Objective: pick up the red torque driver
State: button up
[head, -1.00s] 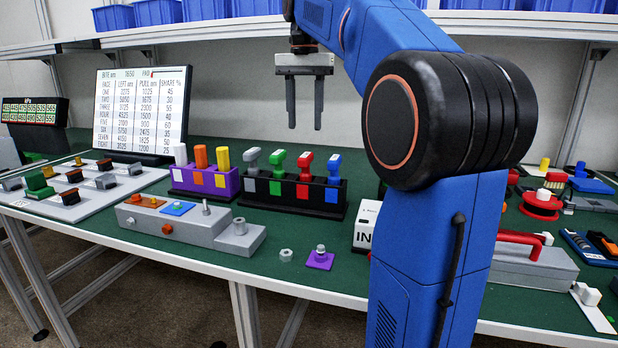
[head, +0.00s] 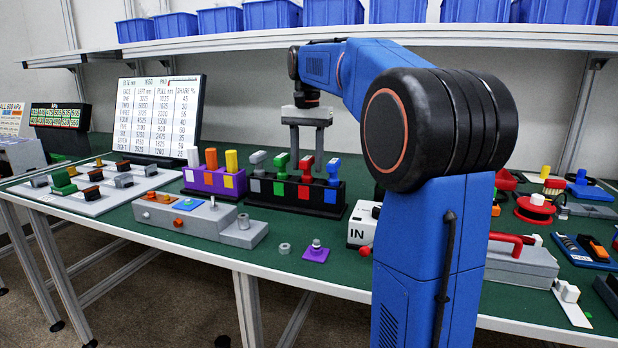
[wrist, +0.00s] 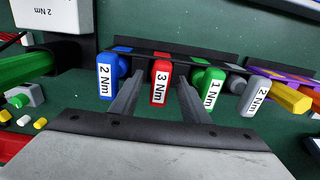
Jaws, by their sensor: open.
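The red torque driver (head: 305,168) stands upright in a black rack (head: 338,203) between a green and a blue driver in the head view. In the wrist view the red driver (wrist: 160,82) has a white label reading "3 Nm". My gripper (head: 306,172) is open above the rack, its fingers pointing down around the red handle. In the wrist view my gripper (wrist: 160,76) has one finger on each side of the red driver. Gaps show between handle and fingers, and nothing is held.
The blue (wrist: 115,78) and green (wrist: 208,88) drivers stand close beside my fingers. A grey driver (wrist: 253,94) is farther along the rack. A purple rack (head: 213,182) stands to its left. A grey fixture (head: 200,218) is in front. Blue bins (head: 331,13) line the shelf above.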

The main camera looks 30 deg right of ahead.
grip_shut()
jog(key=shift+r, duration=0.1)
notch_tip(320, 180, up, 10)
jog(key=shift+f, duration=0.1)
dwell(0.5)
jog(key=c, duration=0.8)
grip_release()
grip_shut()
